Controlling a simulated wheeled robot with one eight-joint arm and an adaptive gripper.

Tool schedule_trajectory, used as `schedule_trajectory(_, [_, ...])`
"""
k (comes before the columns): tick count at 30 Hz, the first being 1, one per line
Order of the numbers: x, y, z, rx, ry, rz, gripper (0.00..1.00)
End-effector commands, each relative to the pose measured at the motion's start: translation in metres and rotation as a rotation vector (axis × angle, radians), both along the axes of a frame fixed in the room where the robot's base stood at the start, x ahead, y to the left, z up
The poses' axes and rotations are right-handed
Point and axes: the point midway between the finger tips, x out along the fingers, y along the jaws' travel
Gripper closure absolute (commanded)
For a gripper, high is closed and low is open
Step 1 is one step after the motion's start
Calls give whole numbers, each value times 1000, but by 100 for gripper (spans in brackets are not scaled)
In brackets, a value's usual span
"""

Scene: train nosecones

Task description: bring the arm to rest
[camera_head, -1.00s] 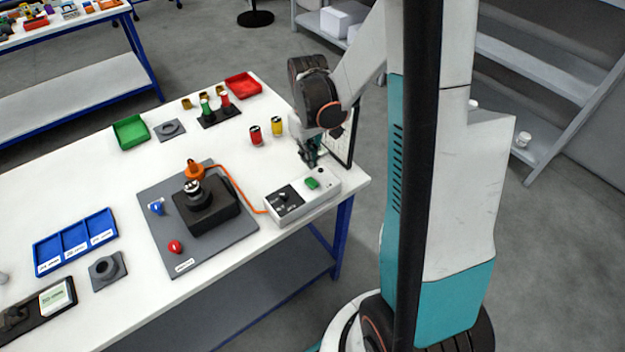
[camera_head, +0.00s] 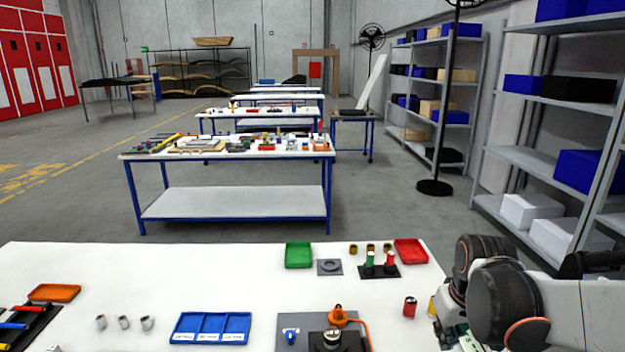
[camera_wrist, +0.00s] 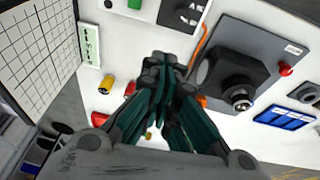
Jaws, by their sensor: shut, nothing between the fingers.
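My gripper (camera_wrist: 168,75) shows in the wrist view with its dark teal fingers closed together and nothing between them. It hangs above the white bench (camera_head: 60,275). In the head view my arm is folded at the lower right, over the bench's right end, and the fingertips cannot be made out there. In the wrist view a black block (camera_wrist: 222,75) on a grey plate (camera_wrist: 268,45) lies to the right of the fingers. A yellow can (camera_wrist: 105,87) is to their left.
On the bench are a red can (camera_head: 410,308) near my arm, a blue three-part tray (camera_head: 210,341), a green tray (camera_head: 298,255) and a red tray (camera_head: 411,251). A white gridded panel (camera_wrist: 35,55) stands close at the left in the wrist view. Shelves (camera_head: 540,160) stand at the right.

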Motion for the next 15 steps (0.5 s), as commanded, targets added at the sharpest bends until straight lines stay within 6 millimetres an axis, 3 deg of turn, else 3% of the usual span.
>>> schedule_trajectory(3, [-12, 22, 22, -1, -77, 13, 100])
schedule_trajectory(9, [-36, 49, 47, 9, -198, 20, 100])
schedule_trajectory(15, [-73, 65, 45, 32, -283, 2, 100])
